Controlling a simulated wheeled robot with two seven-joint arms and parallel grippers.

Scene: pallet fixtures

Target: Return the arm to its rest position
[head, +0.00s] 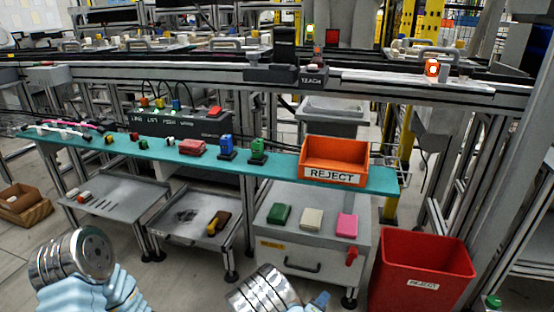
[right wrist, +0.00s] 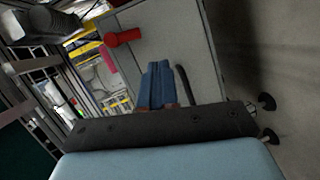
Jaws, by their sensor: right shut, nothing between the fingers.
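My right gripper (head: 318,301) shows at the bottom edge of the head view, low in front of the grey cabinet. In the right wrist view its two blue fingers (right wrist: 157,84) are together with nothing between them. The silver and pale blue links of my right arm lie beside it. My left arm (head: 80,262) shows at the bottom left, folded low; its gripper is out of the frame. Both arms are below the teal shelf (head: 280,160) and apart from it.
A grey cabinet (head: 316,229) stands ahead, with green, white and pink blocks on top and a red knob (head: 351,257). A red reject bin (head: 420,275) stands at the right. An orange reject tray (head: 335,157) sits on the shelf. Grey side tables stand left.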

